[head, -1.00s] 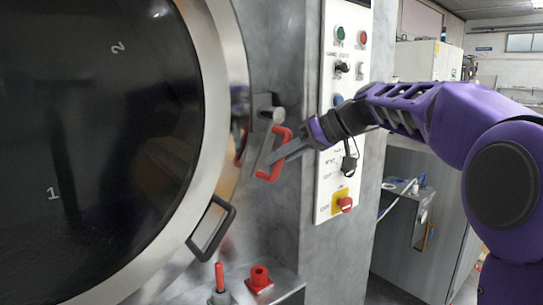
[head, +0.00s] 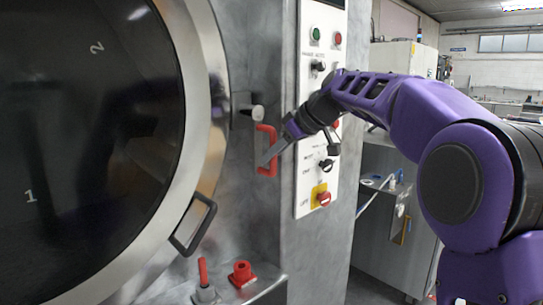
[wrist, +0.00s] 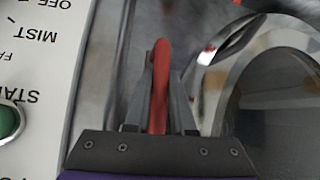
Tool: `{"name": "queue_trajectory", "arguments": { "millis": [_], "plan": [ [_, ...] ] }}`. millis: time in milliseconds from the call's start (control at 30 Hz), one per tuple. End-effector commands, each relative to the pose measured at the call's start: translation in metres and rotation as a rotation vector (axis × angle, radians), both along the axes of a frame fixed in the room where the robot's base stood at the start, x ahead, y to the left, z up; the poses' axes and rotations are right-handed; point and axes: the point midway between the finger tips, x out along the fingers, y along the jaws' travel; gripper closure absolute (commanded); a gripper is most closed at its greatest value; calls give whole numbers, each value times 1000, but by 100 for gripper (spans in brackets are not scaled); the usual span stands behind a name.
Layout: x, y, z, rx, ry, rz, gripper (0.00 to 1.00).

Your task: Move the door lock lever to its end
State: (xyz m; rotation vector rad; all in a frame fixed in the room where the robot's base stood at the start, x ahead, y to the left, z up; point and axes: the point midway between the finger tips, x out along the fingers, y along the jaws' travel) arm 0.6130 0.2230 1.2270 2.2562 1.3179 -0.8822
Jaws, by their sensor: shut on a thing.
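The door lock lever is a red loop-shaped handle (head: 272,139) below a grey metal latch block (head: 246,110), just right of the round door's rim. It hangs nearly upright. My gripper (head: 268,160) reaches it from the right and is shut on it. In the wrist view the red lever (wrist: 161,65) stands between my two grey fingers (wrist: 159,90), which press close on both sides. The fingers hide part of the lever's lower portion.
The large round door (head: 212,100) with a dark window fills the left. A black-framed handle (head: 207,208) sits on its rim. The control panel (head: 308,150) with buttons and switches is close to my gripper. Red fittings (head: 241,271) stand below.

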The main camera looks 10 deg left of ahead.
Motion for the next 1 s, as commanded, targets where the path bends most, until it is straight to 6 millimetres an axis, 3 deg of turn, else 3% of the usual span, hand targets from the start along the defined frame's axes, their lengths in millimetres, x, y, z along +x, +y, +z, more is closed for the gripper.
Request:
{"name": "queue_trajectory", "arguments": {
  "millis": [267,300,433,767,1000],
  "plan": [
    [1,-2,1,-2,-6,-4,100],
    [1,-2,1,-2,-6,-4,70],
    [1,-2,1,-1,-4,-3,48],
    [0,-2,2,0,-2,-2,48],
    [-12,-25,28,1,-5,-6,48]
  ]
}}
